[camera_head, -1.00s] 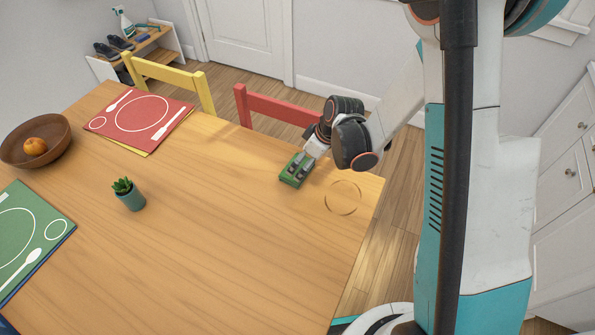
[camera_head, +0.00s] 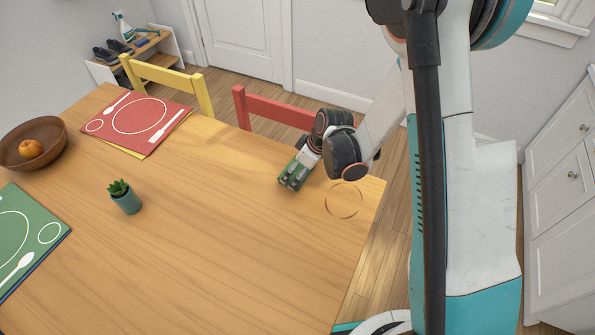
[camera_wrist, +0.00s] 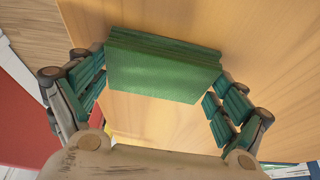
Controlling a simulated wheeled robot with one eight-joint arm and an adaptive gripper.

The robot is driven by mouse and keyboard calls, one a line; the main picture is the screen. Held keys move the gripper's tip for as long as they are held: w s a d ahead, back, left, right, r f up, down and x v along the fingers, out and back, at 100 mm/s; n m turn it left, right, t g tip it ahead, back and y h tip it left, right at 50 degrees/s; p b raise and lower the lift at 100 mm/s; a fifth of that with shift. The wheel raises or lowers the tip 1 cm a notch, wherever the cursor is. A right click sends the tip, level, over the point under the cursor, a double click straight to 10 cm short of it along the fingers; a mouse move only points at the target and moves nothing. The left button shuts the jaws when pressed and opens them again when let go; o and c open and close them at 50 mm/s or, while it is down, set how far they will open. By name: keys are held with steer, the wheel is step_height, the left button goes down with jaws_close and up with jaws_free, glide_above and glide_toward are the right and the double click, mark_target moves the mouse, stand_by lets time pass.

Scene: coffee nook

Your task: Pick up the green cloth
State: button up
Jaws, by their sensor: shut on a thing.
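The green cloth (camera_head: 290,183) is a small folded block at the right end of the wooden table (camera_head: 190,220). In the wrist view the cloth (camera_wrist: 163,65) spans the space between the two padded fingers, its folded layers showing along the top. My gripper (camera_head: 296,174) reaches down from the right and is shut on the cloth, one finger at each end. It also shows in the wrist view (camera_wrist: 160,80). I cannot tell whether the cloth touches the table or hangs just above it.
A ring mark (camera_head: 344,200) lies right of the cloth. A potted succulent (camera_head: 124,198), a wooden bowl (camera_head: 50,158) with an orange (camera_head: 31,149), red placemats (camera_head: 130,115) and green placemats (camera_head: 30,235) are further left. A red chair (camera_head: 275,108) and yellow chair (camera_head: 165,77) stand behind. The table's middle is clear.

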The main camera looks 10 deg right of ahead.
mark_target(299, 170)
step_height(299, 170, up, 20)
steer(key=p, duration=0.7)
